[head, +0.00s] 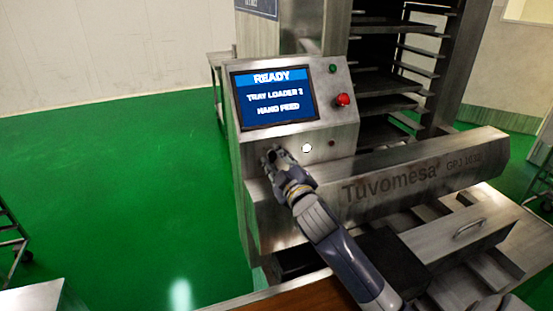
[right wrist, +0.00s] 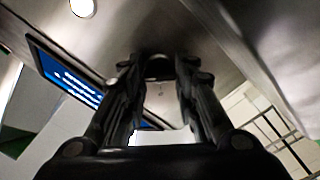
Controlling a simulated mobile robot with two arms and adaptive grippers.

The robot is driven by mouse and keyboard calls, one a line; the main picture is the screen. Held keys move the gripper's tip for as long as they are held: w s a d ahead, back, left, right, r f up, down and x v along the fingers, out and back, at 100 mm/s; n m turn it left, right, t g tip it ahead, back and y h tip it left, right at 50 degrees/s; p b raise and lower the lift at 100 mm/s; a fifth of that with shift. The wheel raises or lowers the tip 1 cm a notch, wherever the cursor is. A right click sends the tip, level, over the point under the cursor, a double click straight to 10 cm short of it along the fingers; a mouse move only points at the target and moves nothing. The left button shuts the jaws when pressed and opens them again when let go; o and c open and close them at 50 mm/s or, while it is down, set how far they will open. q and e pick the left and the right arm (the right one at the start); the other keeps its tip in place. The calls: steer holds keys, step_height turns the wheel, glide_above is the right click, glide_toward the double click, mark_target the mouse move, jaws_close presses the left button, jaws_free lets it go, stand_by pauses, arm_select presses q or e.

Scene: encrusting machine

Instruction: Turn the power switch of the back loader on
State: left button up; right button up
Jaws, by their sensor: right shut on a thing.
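The back loader (head: 318,100) is a steel machine with a sloped control panel. Its lit screen (head: 273,97) reads READY, TRAY LOADER 2, HAND FEED. My right gripper (head: 273,156) is at the panel's lower left, below the screen. In the right wrist view, its fingers (right wrist: 160,72) are closed around a dark knob (right wrist: 159,64) on the panel, which appears to be the power switch. The fingers largely hide the knob in the head view, so I cannot read its position. My left gripper is not in view.
A white round button (head: 306,148), a red mushroom button (head: 343,100) and a green button (head: 333,69) are on the panel. The Tuvomesa housing (head: 420,178) extends right, below the panel. A rack of trays (head: 385,85) stands behind. Green floor at left is mostly clear.

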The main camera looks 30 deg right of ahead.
steer(key=shift+m, duration=0.3)
steer(key=o, duration=1.1)
steer(key=shift+c, duration=0.2)
steer(key=v, duration=1.2)
steer(key=shift+f, duration=0.1)
